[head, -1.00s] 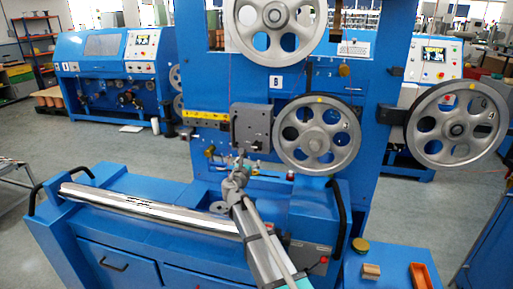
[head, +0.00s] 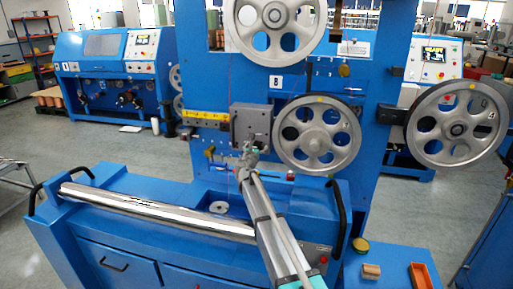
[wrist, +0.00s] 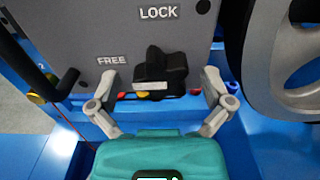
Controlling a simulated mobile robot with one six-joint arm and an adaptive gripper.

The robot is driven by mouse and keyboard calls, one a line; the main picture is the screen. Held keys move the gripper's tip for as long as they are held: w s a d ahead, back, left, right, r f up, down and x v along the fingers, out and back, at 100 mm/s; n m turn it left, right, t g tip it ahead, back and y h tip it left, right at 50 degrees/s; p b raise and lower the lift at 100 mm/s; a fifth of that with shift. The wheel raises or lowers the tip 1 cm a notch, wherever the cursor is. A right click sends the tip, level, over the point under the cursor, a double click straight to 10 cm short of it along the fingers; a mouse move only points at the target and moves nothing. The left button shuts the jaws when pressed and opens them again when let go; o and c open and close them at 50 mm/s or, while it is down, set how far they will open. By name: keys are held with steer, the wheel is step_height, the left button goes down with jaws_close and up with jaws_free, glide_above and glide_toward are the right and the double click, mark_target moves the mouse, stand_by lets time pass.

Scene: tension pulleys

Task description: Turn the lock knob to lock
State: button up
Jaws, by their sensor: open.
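The black lock knob (wrist: 160,74) sits on a grey plate (wrist: 88,30) marked LOCK above the knob and FREE to its left. I cannot tell for sure which mark the knob points at. In the wrist view my gripper (wrist: 160,82) is open, with one finger on each side of the knob and a visible gap on both sides. In the head view the grey plate (head: 245,120) is on the blue machine's upright panel, and my gripper (head: 247,155) is just below it, hiding the knob.
A large spoked pulley (head: 318,135) stands close right of the plate; its rim also shows in the wrist view (wrist: 258,60). A black lever (wrist: 62,84) is on the left. A yellow scale bar (head: 205,116) lies left of the plate. A shiny roller (head: 155,211) runs along the bench below.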

steer(key=shift+w, duration=0.15)
steer(key=c, duration=1.1)
steer(key=shift+m, duration=0.4)
steer(key=m, duration=0.3)
steer(key=shift+d, duration=0.1)
steer(key=m, duration=0.9)
steer(key=shift+d+m, duration=0.1)
steer(key=shift+m, duration=2.5)
